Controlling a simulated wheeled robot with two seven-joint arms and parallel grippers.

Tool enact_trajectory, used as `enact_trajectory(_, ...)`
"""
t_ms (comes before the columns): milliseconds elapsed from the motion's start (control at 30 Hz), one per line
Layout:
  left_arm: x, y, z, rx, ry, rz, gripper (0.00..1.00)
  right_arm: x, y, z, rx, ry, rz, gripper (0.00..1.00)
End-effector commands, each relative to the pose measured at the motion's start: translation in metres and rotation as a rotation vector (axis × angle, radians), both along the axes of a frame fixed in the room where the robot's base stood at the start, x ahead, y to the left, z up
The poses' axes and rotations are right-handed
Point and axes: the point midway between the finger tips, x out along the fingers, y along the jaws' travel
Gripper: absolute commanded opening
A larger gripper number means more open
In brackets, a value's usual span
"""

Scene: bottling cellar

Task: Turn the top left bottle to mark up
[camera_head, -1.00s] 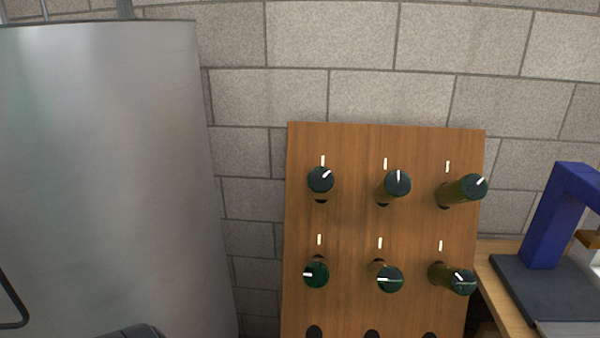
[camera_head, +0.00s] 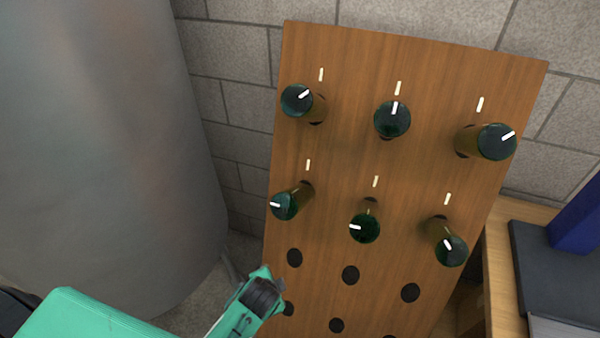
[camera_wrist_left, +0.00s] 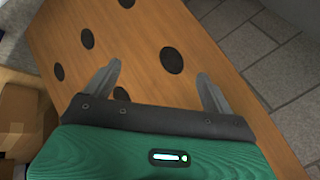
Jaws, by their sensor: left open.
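The top left bottle (camera_head: 297,100) sticks out of the wooden rack (camera_head: 335,50), its dark green base towards me. The white mark on its base points up and to the right. A short pale line (camera_head: 321,75) is on the board above it. My left gripper (camera_head: 258,285) is low in the head view, in front of the lower left of the rack, well below that bottle. In the left wrist view its two fingers (camera_wrist_left: 158,85) are apart with nothing between them, facing the board's empty holes. My right gripper is not in view.
Other bottles stick out beside and below: top middle (camera_head: 392,119), top right (camera_head: 490,141), and a second row (camera_head: 365,228). Empty holes (camera_head: 350,275) lie lower on the board. A large metal tank (camera_head: 100,150) stands left. A wooden bench (camera_head: 500,240) is at the right.

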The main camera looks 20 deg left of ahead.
Motion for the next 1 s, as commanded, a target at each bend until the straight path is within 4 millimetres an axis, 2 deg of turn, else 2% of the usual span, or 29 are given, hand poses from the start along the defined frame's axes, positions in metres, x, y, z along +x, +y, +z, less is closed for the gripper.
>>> enact_trajectory(33, 0.003, 0.0, 0.032, 0.015, -0.029, -0.013, 0.87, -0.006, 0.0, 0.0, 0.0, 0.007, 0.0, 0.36)
enact_trajectory(267, 0.006, 0.004, 0.157, 0.14, -0.143, -0.11, 0.87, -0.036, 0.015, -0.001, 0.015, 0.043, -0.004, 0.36)
enact_trajectory(300, 0.011, 0.003, 0.181, 0.194, -0.176, -0.155, 0.87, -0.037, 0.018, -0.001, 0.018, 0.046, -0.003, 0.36)
enact_trajectory(433, 0.031, -0.001, 0.231, 0.392, -0.255, -0.299, 0.87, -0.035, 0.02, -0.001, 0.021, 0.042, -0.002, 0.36)
enact_trajectory(567, 0.057, -0.01, 0.277, 0.634, -0.325, -0.444, 0.87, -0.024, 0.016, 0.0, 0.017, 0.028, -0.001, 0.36)
enact_trajectory(733, 0.089, -0.028, 0.345, 1.043, -0.387, -0.615, 0.87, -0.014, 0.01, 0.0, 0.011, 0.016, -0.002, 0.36)
enact_trajectory(900, 0.105, -0.044, 0.402, 1.4, -0.384, -0.702, 0.87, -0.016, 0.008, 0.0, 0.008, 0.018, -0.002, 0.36)
enact_trajectory(1000, 0.108, -0.05, 0.422, 1.53, -0.368, -0.72, 0.87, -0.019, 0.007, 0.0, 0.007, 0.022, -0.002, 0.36)
